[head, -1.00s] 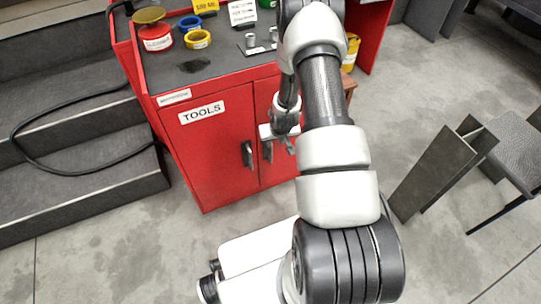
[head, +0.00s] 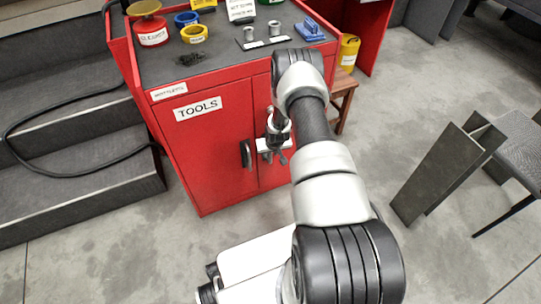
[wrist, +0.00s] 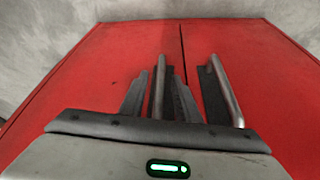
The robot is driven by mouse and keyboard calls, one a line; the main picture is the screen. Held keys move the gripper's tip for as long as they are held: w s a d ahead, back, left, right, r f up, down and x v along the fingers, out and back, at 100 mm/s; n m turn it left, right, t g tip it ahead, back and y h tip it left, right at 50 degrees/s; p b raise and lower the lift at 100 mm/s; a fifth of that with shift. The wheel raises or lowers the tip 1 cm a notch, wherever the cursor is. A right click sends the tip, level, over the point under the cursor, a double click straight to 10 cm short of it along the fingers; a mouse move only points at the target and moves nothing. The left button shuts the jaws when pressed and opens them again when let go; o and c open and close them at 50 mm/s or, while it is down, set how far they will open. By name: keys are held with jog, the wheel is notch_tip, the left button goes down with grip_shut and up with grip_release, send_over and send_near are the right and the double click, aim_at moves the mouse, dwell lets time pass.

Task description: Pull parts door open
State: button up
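The red cabinet (head: 222,95) has two front doors, both shut. The left door is marked TOOLS (head: 197,108). My arm covers most of the right door (head: 275,178), so no PARTS label shows. My gripper (head: 275,155) is at the right door, beside the left door's handle (head: 246,154). In the wrist view the doors (wrist: 90,75) appear with floor at the top. One handle bar (wrist: 161,80) stands between my dark fingers (wrist: 160,98), which look apart with narrow gaps. The other handle (wrist: 229,92) is outside them, across the seam.
The cabinet top holds a labelled red can (head: 152,31), blue and yellow rings (head: 194,34), metal cylinders and a blue object (head: 309,30). Steps (head: 75,185) are at left. A dark angled panel (head: 440,170) and chair (head: 520,160) stand right. Floor before the cabinet is partly clear.

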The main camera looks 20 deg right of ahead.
jog(key=shift+w+f, duration=0.1)
jog(key=shift+f, duration=0.15)
grip_shut()
jog(key=shift+s+d, duration=0.1)
jog(key=shift+s, duration=0.1)
